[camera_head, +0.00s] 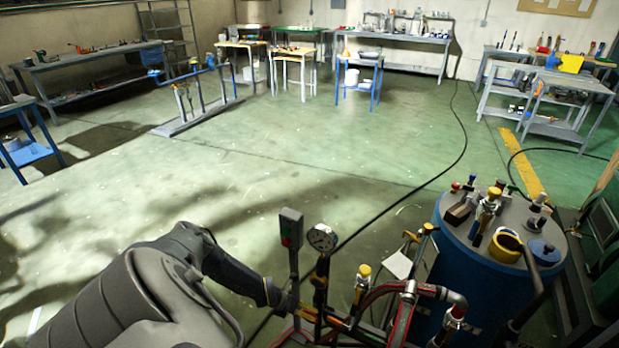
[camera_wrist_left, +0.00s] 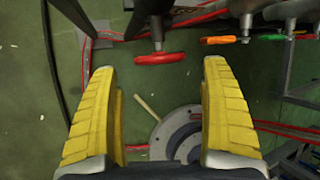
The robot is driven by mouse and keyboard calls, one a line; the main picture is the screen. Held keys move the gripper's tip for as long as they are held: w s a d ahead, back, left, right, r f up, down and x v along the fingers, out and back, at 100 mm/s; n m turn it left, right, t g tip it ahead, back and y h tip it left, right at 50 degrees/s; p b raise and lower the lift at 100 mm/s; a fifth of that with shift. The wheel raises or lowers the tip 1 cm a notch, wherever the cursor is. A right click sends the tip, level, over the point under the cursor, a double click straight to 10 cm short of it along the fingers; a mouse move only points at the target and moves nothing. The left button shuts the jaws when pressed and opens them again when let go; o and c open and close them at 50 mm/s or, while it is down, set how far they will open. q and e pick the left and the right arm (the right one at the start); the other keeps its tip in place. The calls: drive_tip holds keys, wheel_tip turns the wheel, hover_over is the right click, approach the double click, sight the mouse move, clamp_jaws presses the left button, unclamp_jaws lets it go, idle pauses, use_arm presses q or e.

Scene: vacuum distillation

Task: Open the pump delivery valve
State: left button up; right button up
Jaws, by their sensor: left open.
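My left gripper (camera_wrist_left: 160,74) is open in the left wrist view, its two yellow ribbed fingers wide apart with nothing between them. A red valve handwheel (camera_wrist_left: 166,59) lies just beyond the fingertips, seen nearly edge-on, apart from both fingers. An orange handwheel (camera_wrist_left: 220,40) and a green one (camera_wrist_left: 271,37) stand to its right. I cannot tell which one is the pump delivery valve. In the head view my left arm reaches from the lower left to the pipework (camera_head: 335,318); the fingers there are hard to make out. My right gripper is not in view.
A grey post with a switch box (camera_head: 291,228) and a pressure gauge (camera_head: 322,238) rise close to my left wrist. A blue drum (camera_head: 468,262) with fittings on top stands to the right. Open green floor (camera_head: 300,160) lies beyond, with benches along the walls.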

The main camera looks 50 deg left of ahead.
sight(309, 322)
use_arm(q)
drive_tip(key=shift+x, duration=3.45)
drive_tip(key=shift+c, duration=0.2)
drive_tip(key=c, duration=1)
